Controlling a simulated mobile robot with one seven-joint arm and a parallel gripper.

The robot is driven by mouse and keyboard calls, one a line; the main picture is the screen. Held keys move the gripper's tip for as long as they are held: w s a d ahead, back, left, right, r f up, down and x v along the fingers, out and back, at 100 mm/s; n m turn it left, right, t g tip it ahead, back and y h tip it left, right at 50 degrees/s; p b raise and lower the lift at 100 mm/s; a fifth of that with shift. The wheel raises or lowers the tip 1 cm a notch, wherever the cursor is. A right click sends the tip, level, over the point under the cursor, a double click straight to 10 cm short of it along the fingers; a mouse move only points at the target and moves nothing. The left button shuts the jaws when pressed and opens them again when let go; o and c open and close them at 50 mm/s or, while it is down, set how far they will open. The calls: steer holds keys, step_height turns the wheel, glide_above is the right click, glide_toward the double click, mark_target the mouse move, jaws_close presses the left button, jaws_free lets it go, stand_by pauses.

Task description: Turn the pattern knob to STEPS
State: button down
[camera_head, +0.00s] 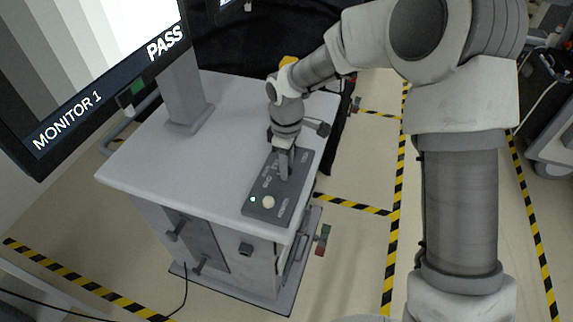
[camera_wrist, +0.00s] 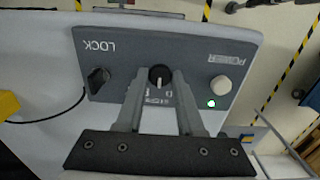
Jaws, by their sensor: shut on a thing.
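The dark grey control panel (camera_head: 294,204) lies on the cart top; in the wrist view the panel (camera_wrist: 130,50) appears upside down. The black middle knob (camera_wrist: 160,71) sits between the fingertips of my gripper (camera_wrist: 161,80), which is shut on it. A white pointer mark on the knob faces down the picture, toward the gripper base. Lettering below the knob is partly hidden by the fingers. In the head view my gripper (camera_head: 284,173) is over the panel and hides the knob. The monitor (camera_head: 65,130) shows grey bars and reads PASS.
On the panel, a black LOCK knob (camera_wrist: 97,79) is left of my fingers, and a pale POWER button (camera_wrist: 221,85) with a lit green light (camera_wrist: 211,104) is to their right. The monitor post (camera_head: 184,95) stands on the cart top (camera_head: 165,165). Striped tape marks the floor.

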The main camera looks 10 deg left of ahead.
steer(key=c, duration=0.5)
jaws_free()
steer(key=shift+c, duration=0.2)
steer(key=shift+r, duration=0.1)
step_height(320, 180, up, 17)
steer(key=shift+r, duration=0.15)
steer(key=shift+d, duration=0.1)
